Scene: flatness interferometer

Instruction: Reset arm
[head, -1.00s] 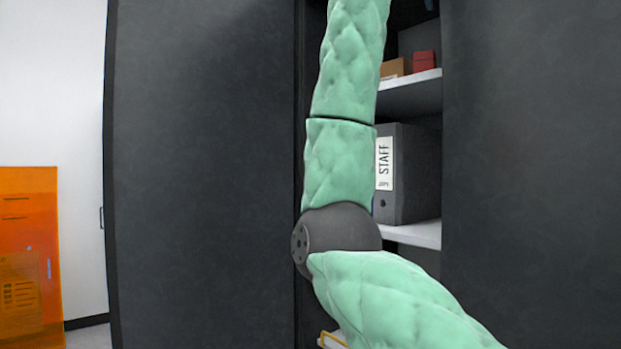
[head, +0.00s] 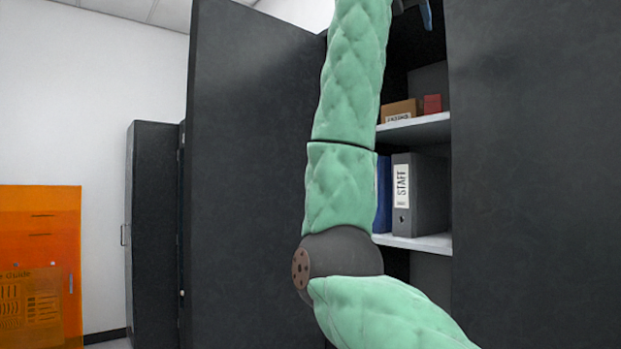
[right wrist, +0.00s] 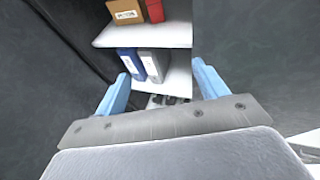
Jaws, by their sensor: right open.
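My right arm, in green padded covers, rises from the bottom of the head view and bends at a dark elbow joint. It stands in front of the open cabinet (head: 420,242). My right gripper (head: 425,14) is mostly cut off at the top edge of the head view. In the right wrist view the right gripper (right wrist: 160,70) has its two blue fingers wide apart, with nothing between them but the view of the shelves beyond. My left gripper is not in view.
Cabinet shelves hold a grey binder (head: 420,195) labelled STAFF, a blue binder (head: 383,195), a brown box (head: 398,109) and a red box (head: 432,104). The open cabinet door (head: 250,180) stands left of my arm. An orange translucent panel (head: 40,235) is at far left.

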